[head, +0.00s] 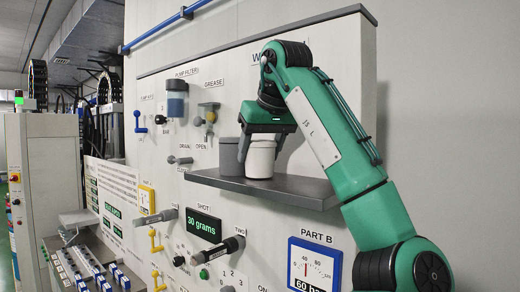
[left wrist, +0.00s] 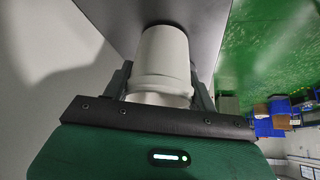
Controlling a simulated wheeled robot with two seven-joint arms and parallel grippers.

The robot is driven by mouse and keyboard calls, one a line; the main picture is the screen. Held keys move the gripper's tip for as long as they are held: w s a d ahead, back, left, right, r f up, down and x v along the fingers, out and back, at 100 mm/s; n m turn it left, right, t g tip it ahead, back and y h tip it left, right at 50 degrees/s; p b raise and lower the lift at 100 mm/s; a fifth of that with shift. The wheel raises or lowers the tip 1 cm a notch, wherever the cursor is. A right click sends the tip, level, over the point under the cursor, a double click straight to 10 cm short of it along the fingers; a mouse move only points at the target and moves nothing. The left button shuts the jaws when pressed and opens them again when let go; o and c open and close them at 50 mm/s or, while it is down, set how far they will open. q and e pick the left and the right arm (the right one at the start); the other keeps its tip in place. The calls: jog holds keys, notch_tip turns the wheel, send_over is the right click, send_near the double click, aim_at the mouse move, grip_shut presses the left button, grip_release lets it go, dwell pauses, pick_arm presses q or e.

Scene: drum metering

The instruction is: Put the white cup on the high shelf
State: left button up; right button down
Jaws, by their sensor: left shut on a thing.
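The white cup (head: 261,160) is upright at the grey high shelf (head: 300,190), its base at or just over the shelf's top; I cannot tell for sure whether it touches. My left gripper (head: 263,143) reaches down from above and is shut on the cup, one finger on each side near its upper part. In the left wrist view, the white cup (left wrist: 163,62) sits between the two fingers of my left gripper (left wrist: 160,85), its far end against the grey shelf surface (left wrist: 207,25). My right gripper is not in view.
A grey cup (head: 229,157) stands on the shelf just left of the white cup, very close to it. The shelf is free to the right. The wall panel (head: 225,80) behind carries valves, a blue filter (head: 176,100), gauges and several handles below the shelf.

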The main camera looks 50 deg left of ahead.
pick_arm(q)
jog(key=shift+f, duration=0.2)
jog(key=shift+f, duration=0.1)
jog(key=o, duration=1.1)
jog(key=b+v, duration=0.1)
jog(key=v, duration=1.1)
jog(key=shift+r, duration=0.25)
